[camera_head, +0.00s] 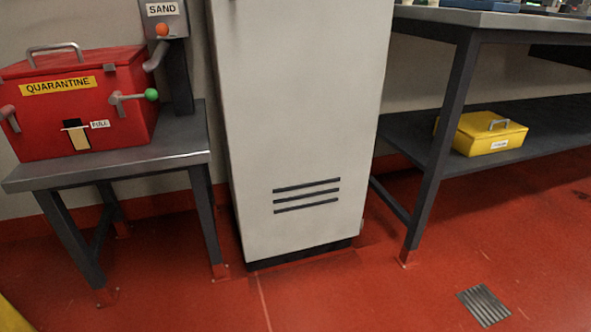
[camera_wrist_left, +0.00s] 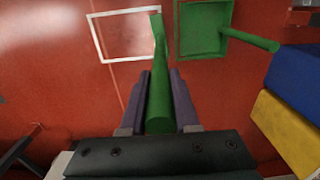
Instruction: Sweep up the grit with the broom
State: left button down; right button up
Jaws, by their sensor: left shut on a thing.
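In the left wrist view my left gripper (camera_wrist_left: 160,76) is shut on a green handle, which I take to be the broom (camera_wrist_left: 157,52). The handle points away from me over the red floor; its head is not clearly visible. Just right of it is a green tray-like dustpan (camera_wrist_left: 203,28) with a green handle reaching right. I cannot make out any grit in either view. Neither gripper shows in the head view, and my right gripper is in neither view.
A white rectangle outline (camera_wrist_left: 98,44) marks the floor. A blue and yellow object (camera_wrist_left: 290,125) stands close on the right. In the head view are a red quarantine box (camera_head: 85,110), a pale cabinet (camera_head: 300,130), a yellow box (camera_head: 488,134) and a floor drain (camera_head: 483,305). Front floor is clear.

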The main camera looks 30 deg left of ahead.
pick_arm(q)
jog(key=w+d+b, duration=1)
jog(key=w+d, duration=0.4)
jog(key=w, duration=0.5)
jog(key=shift+d+f, duration=0.4)
jog(key=shift+f, duration=0.05)
jog(key=shift+f+b, duration=0.9)
jog(key=shift+f, duration=0.1)
